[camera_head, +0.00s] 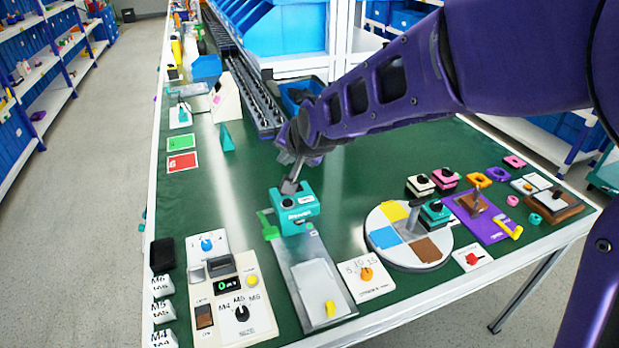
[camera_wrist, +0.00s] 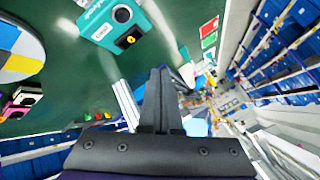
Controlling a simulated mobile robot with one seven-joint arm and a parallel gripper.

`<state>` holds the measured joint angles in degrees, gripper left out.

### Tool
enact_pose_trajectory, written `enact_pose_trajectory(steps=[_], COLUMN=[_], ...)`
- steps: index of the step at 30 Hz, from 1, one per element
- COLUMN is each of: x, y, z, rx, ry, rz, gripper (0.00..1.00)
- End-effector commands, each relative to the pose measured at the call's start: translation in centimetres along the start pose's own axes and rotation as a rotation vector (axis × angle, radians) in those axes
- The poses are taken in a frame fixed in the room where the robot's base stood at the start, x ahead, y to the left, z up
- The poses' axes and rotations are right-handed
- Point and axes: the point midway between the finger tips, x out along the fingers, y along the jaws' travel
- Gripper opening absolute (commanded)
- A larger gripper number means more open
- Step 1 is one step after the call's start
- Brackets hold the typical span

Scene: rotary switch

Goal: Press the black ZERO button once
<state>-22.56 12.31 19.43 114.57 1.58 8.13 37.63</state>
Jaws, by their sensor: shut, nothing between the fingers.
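A teal box (camera_head: 304,220) stands on the green table, with a white label and a dark round button (camera_head: 288,203) on its top. In the wrist view the teal box (camera_wrist: 143,22) is at the upper left, with a black round button (camera_wrist: 122,14) and a white label too small to read surely. My gripper (camera_head: 290,186) is shut and empty, pointing down close over the box's top near the button. In the wrist view its fingers (camera_wrist: 160,72) are together and apart from the box in the picture. I cannot tell whether the tips touch the button.
A cream panel (camera_head: 262,318) with a green display and a black knob stands at front left. A grey plate (camera_head: 300,282) lies in front of the box. A round coloured disc (camera_head: 385,238) and several small switch boxes are to the right.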

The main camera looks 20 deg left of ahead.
Motion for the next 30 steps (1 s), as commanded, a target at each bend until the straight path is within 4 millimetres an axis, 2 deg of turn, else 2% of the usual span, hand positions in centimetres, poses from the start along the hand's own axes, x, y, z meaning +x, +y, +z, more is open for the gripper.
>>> enact_pose_trajectory(steps=[8,21,30], x=[1.4,5.6,6.1], y=[1.0,4.1,4.5], z=[1.0,4.1,4.5], rx=[0.0,-0.001,-0.001], ry=[0.0,0.0,0.0], rz=[0.001,0.001,0.0], gripper=[0.0,0.0,0.0])
